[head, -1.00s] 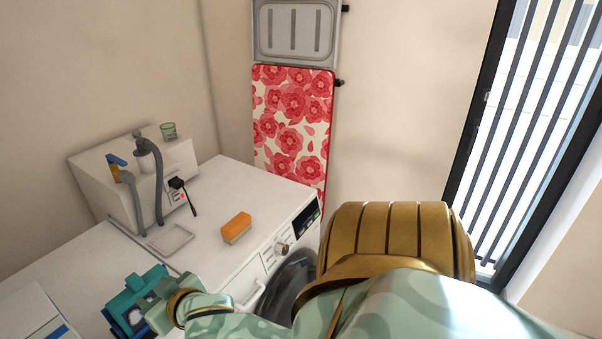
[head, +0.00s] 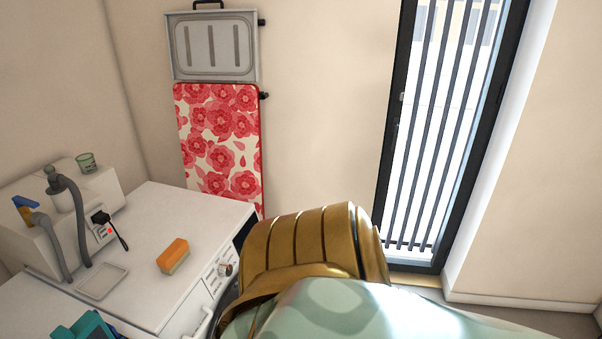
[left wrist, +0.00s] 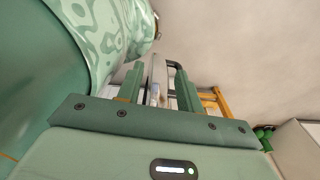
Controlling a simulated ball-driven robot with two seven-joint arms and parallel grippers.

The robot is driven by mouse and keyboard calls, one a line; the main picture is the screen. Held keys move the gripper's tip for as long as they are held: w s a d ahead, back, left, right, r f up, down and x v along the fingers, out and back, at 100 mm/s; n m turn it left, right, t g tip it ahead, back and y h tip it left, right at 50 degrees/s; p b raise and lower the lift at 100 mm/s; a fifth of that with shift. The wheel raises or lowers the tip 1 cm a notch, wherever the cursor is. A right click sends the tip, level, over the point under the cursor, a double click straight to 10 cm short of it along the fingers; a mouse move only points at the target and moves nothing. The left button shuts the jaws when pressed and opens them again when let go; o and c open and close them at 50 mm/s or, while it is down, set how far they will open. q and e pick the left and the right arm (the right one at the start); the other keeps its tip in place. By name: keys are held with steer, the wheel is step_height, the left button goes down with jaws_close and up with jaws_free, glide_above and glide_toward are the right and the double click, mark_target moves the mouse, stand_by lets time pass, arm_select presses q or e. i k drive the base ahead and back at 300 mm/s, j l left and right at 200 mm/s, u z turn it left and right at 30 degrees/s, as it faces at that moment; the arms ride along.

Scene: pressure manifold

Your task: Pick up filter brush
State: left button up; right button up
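An orange block with a paler underside, perhaps the filter brush (head: 173,256), lies on the white washing machine top in the head view. I cannot make out bristles. The orange block is not recognisable there.
A white box unit (head: 70,205) with grey hoses stands behind a shallow grey tray (head: 102,281). A green cup (head: 86,163) sits on the unit. A floral ironing board (head: 218,140) hangs on the wall. The machine top right of the block is clear.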

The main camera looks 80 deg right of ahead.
mark_target(177, 252)
steer(key=k+l+z, duration=0.1)
steer(key=l+z, duration=0.15)
steer(key=z, duration=0.25)
steer(key=l+z, duration=0.25)
steer(key=z, duration=0.2)
steer(key=l+z, duration=0.3)
steer(key=z, duration=0.2)
steer(key=k, duration=0.05)
